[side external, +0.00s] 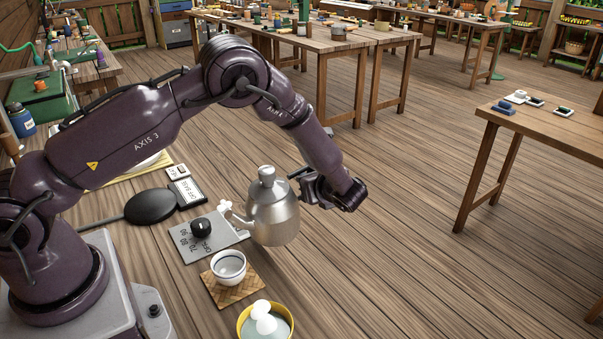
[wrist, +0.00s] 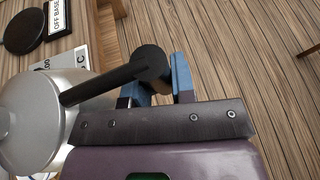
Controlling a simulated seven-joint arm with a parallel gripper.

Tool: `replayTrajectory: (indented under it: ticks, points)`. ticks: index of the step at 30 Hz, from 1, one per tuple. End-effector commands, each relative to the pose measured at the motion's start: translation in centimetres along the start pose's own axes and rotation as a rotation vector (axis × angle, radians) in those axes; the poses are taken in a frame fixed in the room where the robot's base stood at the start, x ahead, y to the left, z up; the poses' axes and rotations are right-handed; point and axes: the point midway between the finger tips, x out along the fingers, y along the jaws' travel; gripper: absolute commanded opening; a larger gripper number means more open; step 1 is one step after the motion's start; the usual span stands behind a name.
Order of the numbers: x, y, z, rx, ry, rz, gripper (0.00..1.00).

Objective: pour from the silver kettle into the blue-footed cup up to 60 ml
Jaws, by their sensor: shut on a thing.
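The silver kettle (side external: 272,212) hangs upright from my gripper (side external: 301,182), which is shut on its handle. Its spout points left, with a small white shape at the tip. The wrist view shows the kettle body (wrist: 32,120) at the left and its black handle (wrist: 105,83) reaching between the blue fingertips (wrist: 165,75). A white cup with a dark band inside the rim (side external: 229,264) stands on a woven mat (side external: 246,290), below and left of the kettle. The cup's foot and its contents cannot be made out. No stream shows from the spout.
A grey plate with a black knob (side external: 201,228) lies behind the cup. A black round base (side external: 150,205) and a small display (side external: 187,192) lie further left. A yellow bowl with white lumps (side external: 243,325) is in front.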

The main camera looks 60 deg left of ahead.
Motion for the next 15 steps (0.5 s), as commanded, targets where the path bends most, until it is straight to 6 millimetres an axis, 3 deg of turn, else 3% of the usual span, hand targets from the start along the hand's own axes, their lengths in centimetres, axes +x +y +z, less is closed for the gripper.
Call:
replayTrajectory:
  ticks: [7,15]
  points:
    - [3.7,-2.4,-2.0,-0.034,0.003,0.111,0.00]
    - [4.2,-4.8,-2.0,-0.058,0.036,0.163,0.00]
